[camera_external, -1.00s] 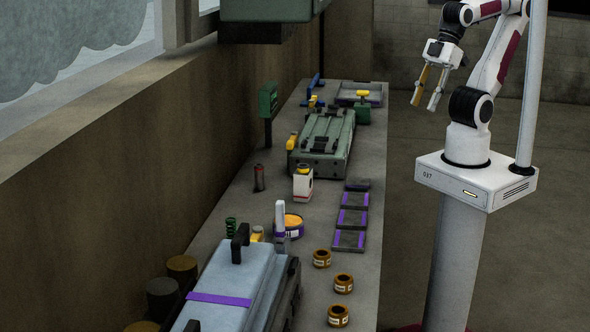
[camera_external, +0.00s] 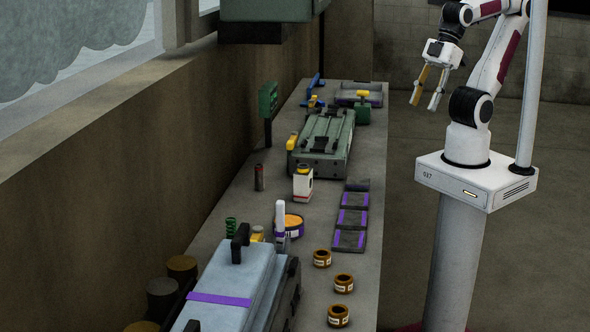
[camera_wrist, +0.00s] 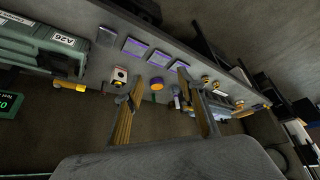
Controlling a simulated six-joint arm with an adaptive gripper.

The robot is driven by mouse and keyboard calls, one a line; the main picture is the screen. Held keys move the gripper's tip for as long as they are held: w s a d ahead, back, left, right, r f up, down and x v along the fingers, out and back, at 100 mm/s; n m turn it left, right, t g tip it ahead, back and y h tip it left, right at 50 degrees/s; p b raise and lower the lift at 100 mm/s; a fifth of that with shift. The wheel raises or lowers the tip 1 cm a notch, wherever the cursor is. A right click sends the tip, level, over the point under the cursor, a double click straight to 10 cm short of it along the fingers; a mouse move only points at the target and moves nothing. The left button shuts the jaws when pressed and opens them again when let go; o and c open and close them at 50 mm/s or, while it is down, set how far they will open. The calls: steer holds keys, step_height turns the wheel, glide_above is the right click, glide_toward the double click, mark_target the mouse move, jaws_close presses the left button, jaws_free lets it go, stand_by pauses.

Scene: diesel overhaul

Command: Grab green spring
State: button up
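The green spring (camera_external: 230,230) stands upright on the bench near its left edge in the external view, behind the pale blue engine block. My gripper (camera_external: 427,105) is raised at the upper right, off the right side of the bench and far from the spring. Its two fingers are spread with nothing between them. In the wrist view the open fingers of my gripper (camera_wrist: 160,102) point toward the bench.
The pale blue engine block (camera_external: 225,272) stands in front of the spring. A purple-banded can with orange contents (camera_external: 290,225) and a white bottle (camera_external: 281,217) stand to its right. A dark red can (camera_external: 259,178) and green engine block (camera_external: 324,140) are farther back. Several orange rings line the bench's right side.

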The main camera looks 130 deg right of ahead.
steer(key=w+d+f+t, duration=0.1)
steer(key=w+d, duration=0.2)
steer(key=w, duration=0.8)
steer(key=w+d+f+t+h, duration=0.1)
steer(key=w+d+f+t, duration=0.1)
steer(key=w, duration=0.8)
steer(key=w+d+f+t, duration=0.1)
steer(key=w+d, duration=0.2)
steer(key=w, duration=0.8)
steer(key=w+d+f+t, duration=0.2)
steer(key=w+f, duration=0.6)
steer(key=w, duration=0.2)
steer(key=t+y, duration=0.1)
steer(key=t, duration=0.1)
glide_toward(231, 229)
steer(key=shift+s+d+r+n, duration=0.3)
steer(key=shift+s+d+r, duration=0.1)
steer(key=shift+r, duration=0.3)
steer(key=shift+w+f+y, duration=0.2)
steer(key=shift+f+y, duration=0.2)
steer(key=shift+f, duration=0.3)
steer(key=shift+x, duration=1.3)
steer(key=shift+w, duration=0.1)
